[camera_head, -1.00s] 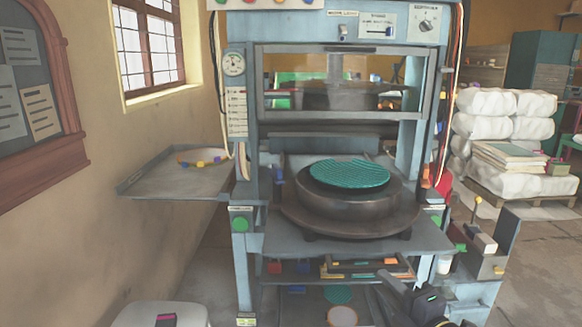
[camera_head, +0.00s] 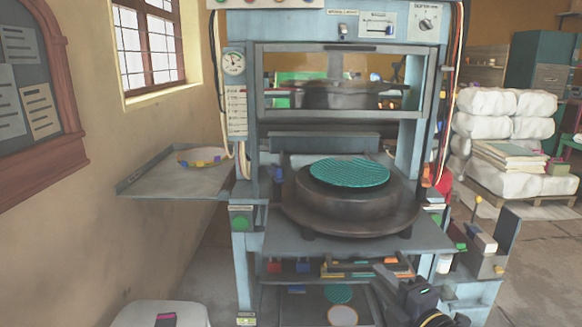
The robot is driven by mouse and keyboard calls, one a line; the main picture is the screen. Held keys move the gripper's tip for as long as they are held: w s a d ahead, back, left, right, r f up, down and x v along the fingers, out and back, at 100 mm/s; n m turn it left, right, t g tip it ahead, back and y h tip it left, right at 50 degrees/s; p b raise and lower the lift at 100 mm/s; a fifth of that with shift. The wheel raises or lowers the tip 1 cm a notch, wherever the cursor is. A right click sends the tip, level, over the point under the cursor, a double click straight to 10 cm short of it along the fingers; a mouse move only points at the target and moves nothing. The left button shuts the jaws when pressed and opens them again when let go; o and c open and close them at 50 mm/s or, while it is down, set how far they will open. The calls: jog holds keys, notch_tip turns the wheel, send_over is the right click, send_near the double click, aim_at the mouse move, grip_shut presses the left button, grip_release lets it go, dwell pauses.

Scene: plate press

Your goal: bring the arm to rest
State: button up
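My gripper (camera_head: 388,285) shows at the bottom right of the head view, dark and pointing up and left, in front of the press's lower shelf. The rest of my arm runs off the bottom edge. I see nothing clearly held in it, but its fingers are too dark and small to tell whether they are apart. The plate press (camera_head: 246,265) stands ahead, with a green textured disc (camera_head: 349,172) on its round dark base (camera_head: 350,203).
A side tray (camera_head: 160,186) with a colourful ring (camera_head: 203,157) juts out left of the press. A white stool (camera_head: 150,314) is at bottom left. A metal stand (camera_head: 487,265) is close on the right. White sacks (camera_head: 490,165) sit on a pallet behind.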

jog(key=d+x, duration=0.1)
jog(key=x, duration=0.6)
jog(key=shift+w, duration=0.55)
jog(key=shift+a, duration=0.15)
